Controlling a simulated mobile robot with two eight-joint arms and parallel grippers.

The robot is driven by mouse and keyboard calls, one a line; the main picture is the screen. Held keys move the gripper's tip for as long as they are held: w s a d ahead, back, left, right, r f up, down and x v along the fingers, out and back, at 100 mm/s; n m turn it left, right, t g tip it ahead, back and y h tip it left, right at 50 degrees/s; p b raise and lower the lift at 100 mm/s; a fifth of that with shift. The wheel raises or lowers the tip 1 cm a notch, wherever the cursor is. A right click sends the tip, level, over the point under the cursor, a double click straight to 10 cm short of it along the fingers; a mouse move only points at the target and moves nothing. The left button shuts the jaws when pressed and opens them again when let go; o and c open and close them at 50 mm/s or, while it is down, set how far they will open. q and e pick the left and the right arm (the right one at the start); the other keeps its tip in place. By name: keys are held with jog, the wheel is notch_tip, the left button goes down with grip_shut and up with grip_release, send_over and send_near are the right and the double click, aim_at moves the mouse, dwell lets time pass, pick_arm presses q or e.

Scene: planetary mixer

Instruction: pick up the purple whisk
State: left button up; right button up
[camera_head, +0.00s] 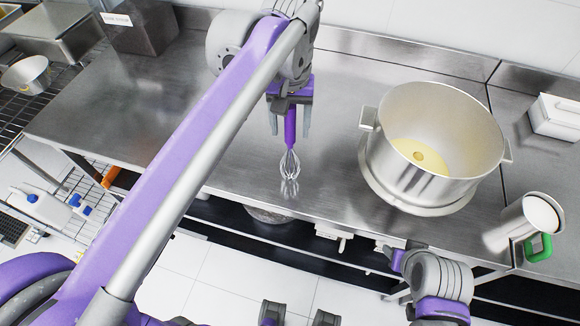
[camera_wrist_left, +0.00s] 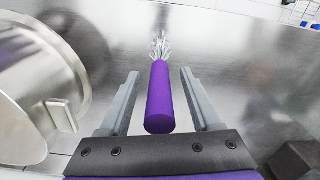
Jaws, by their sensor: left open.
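My left gripper (camera_head: 290,131) is open, with one finger on each side of the handle. In the wrist view, gaps show between the handle and both fingers of the left gripper (camera_wrist_left: 159,74). The handle's upper end is hidden by the gripper in the head view.
A large steel mixing bowl (camera_head: 385,160) with yellow contents stands right of the whisk; it also shows at the left of the wrist view (camera_wrist_left: 22,95). A steel cup (camera_head: 510,222) stands at the right front.

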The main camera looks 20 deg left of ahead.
pick_arm(q)
grip_shut()
dwell(0.3)
